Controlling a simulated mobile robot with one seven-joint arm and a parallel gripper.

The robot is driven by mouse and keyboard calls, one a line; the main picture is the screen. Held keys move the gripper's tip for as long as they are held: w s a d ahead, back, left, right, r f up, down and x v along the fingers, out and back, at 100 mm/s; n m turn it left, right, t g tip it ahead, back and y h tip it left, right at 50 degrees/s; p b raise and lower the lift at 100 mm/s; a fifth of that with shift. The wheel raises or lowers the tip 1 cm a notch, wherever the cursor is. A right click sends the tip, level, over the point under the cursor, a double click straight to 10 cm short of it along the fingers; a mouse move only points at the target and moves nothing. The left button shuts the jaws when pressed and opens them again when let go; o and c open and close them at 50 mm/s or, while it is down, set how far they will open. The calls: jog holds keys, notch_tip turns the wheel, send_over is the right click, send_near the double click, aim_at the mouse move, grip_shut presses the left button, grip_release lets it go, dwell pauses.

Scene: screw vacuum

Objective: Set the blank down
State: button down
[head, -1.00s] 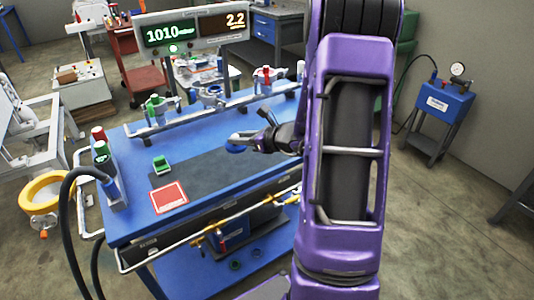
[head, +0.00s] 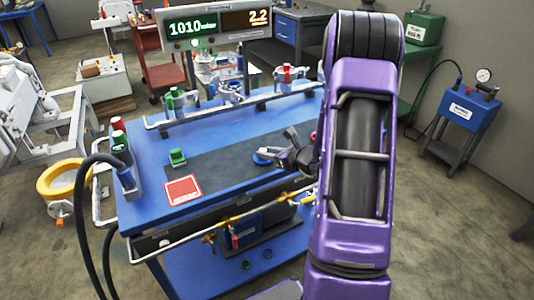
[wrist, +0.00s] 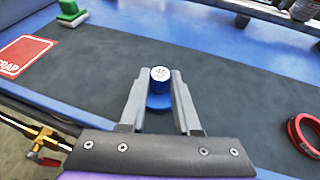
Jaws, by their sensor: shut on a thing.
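The blank is a blue disc with a blue knob and a white top marked "40" (wrist: 159,82). My gripper (wrist: 160,97) is shut on its knob, with one finger on each side, in the wrist view. In the head view my gripper (head: 277,152) is over the dark mat (head: 222,168), and the blank's blue disc (head: 261,159) shows at its fingertips. The disc is at or very close to the mat; I cannot tell whether it touches. Part of the disc is hidden by the fingers.
A red card (head: 183,190) and a green block (head: 177,158) are to the left on the blue bench (head: 150,224). A red ring (wrist: 303,136) lies on the mat to the right. A pipe rail with clamps (head: 235,105) runs along the back. The mat between is clear.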

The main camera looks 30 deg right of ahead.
jog(key=shift+r, duration=0.1)
jog(key=shift+f, duration=0.2)
jog(key=c, duration=0.6)
grip_release()
jog(key=shift+r, duration=0.1)
jog(key=shift+r, duration=0.2)
jog(key=p+v, duration=0.1)
jog(key=v, duration=1.1)
